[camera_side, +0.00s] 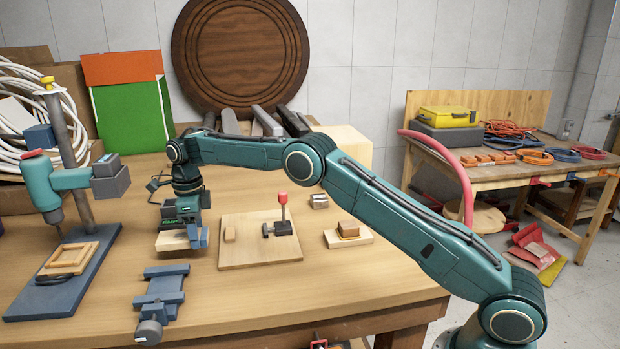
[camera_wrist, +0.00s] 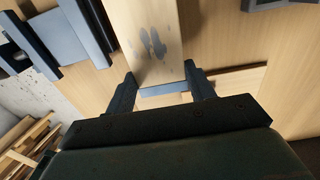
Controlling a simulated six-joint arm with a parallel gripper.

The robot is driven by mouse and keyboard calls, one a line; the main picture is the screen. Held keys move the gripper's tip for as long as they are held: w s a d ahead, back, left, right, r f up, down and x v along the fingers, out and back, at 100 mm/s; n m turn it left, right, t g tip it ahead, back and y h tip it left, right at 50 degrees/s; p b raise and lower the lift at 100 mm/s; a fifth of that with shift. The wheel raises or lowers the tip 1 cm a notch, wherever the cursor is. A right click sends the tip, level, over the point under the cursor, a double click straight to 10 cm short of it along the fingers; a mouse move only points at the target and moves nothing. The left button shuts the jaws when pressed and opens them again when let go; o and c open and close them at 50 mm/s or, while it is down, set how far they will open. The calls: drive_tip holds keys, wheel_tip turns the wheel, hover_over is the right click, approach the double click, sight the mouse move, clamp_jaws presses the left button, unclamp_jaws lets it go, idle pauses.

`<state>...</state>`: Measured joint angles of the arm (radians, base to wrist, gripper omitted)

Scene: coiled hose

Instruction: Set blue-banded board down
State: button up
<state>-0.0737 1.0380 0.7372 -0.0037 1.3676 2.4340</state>
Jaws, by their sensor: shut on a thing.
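The blue-banded board (camera_side: 171,241) is a pale wooden piece held under my gripper (camera_side: 184,229) in the side view, over the left part of the workbench. A blue face shows at its right end. In the wrist view the board (camera_wrist: 150,40) runs up from between the fingers, with grey smudges on it. The blue band (camera_wrist: 163,89) crosses its near end, between the two fingers of my gripper (camera_wrist: 163,84). The fingers are shut on the board's sides. The board's underside is hidden, and I cannot tell its exact height over the bench.
A blue vise (camera_side: 163,294) stands in front of the board. A drill press (camera_side: 50,190) is at left. A wooden plate with a red-knobbed clamp (camera_side: 283,215) and a small board with a block (camera_side: 348,234) lie to the right. Bare bench (camera_side: 240,295) shows in front.

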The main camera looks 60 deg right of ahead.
drive_tip(key=shift+f, duration=1.95)
drive_tip(key=shift+f, duration=0.1)
drive_tip(key=o, duration=1)
wheel_tip(320, 180, up, 12)
drive_tip(key=shift+f, duration=0.2)
drive_tip(key=shift+r, duration=0.3)
